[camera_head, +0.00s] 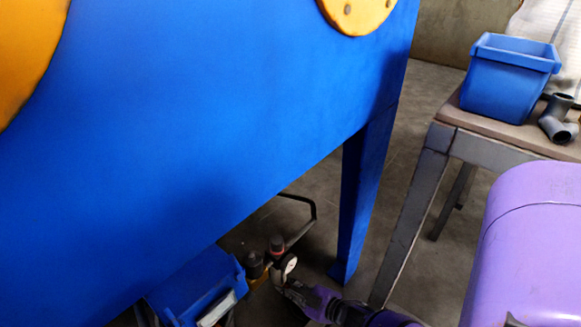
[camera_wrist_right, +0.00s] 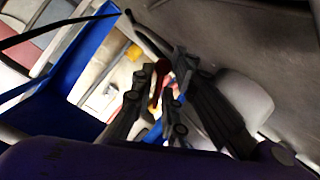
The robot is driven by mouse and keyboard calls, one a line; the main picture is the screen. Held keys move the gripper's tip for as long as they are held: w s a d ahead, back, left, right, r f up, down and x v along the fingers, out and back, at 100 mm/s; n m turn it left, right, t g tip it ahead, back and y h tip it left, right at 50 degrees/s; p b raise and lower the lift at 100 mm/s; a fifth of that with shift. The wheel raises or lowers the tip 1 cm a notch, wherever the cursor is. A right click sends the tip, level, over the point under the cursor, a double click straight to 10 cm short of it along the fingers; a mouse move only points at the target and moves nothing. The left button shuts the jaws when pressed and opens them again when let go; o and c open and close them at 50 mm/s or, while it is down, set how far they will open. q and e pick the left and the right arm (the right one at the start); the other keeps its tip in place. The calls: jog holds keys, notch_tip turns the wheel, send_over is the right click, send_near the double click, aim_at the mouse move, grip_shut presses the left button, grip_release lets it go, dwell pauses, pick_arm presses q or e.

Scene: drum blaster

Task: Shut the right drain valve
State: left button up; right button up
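My right gripper (camera_head: 288,286) reaches in low under a big blue cabinet (camera_head: 200,120), next to air fittings. These are a dark-capped unit with a red band (camera_head: 277,246), a round white gauge (camera_head: 289,264) and another dark cap (camera_head: 254,264). In the right wrist view the dark fingers of the gripper (camera_wrist_right: 166,88) stand apart. A dark red part (camera_wrist_right: 155,88) and a small blue part (camera_wrist_right: 173,104) show between or behind them. I cannot tell whether the fingers touch either. The drain valve cannot be made out for certain. My left gripper is out of view.
The cabinet's blue leg (camera_head: 362,195) stands right of the fittings. A blue bin (camera_head: 200,285) is left of them under the cabinet. A black bent bar (camera_head: 303,212) is behind. At right, a table (camera_head: 455,118) holds a blue bin (camera_head: 508,80) and grey pipe fitting (camera_head: 557,120).

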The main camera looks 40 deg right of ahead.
grip_shut()
jog(key=shift+d+r+n+t+h+b, duration=0.2)
jog(key=shift+r+n+h, duration=0.45)
jog(key=shift+n, duration=0.8)
jog(key=shift+d+r+n+t+h+b, duration=0.1)
jog(key=shift+d+r+n+t+h, duration=0.15)
jog(key=shift+n+h, duration=0.9)
jog(key=shift+d+r+n+t+h+b, duration=0.15)
jog(key=shift+r+n+h, duration=0.4)
jog(key=shift+n, duration=1.15)
jog(key=o, duration=0.5)
grip_release()
jog(key=shift+o, duration=0.2)
jog(key=shift+d, duration=0.1)
